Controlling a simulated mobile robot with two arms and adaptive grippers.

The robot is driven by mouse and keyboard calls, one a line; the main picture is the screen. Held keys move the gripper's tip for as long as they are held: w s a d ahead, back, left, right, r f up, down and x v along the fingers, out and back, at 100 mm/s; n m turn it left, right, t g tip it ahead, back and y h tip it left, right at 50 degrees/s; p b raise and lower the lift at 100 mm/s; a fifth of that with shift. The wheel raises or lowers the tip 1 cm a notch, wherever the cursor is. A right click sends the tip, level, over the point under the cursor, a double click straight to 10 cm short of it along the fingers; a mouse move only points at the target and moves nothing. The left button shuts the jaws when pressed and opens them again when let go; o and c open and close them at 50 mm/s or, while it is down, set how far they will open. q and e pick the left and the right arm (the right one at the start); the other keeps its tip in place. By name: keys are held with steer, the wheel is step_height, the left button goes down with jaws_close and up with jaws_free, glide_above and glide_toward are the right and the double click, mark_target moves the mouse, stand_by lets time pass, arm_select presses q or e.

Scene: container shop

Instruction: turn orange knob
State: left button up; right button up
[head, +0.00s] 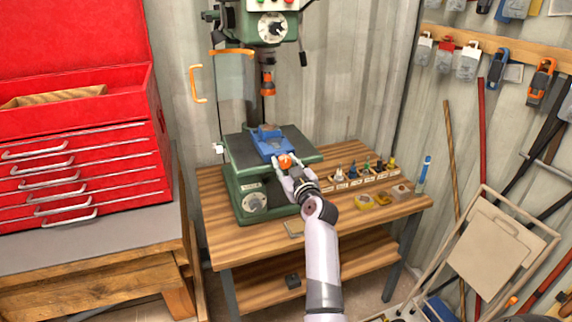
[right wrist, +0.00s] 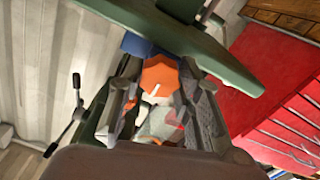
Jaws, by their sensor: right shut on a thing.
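The orange knob (head: 285,161) sits at the front of the blue vise (head: 270,143) on the green drill press table. In the right wrist view the knob (right wrist: 160,76) is round with scalloped edges and a light mark, and it lies between the fingers. My right gripper (head: 288,170) reaches up from the front and is shut on the knob, with a finger on either side. My left gripper is not in view.
The green drill press (head: 268,25) rises above the vise. A wooden workbench (head: 345,212) carries small tools and yellow items at right. A red tool chest (head: 85,160) stands at left. A folding chair (head: 495,250) leans at right.

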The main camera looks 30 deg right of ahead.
steer(key=c, duration=0.3)
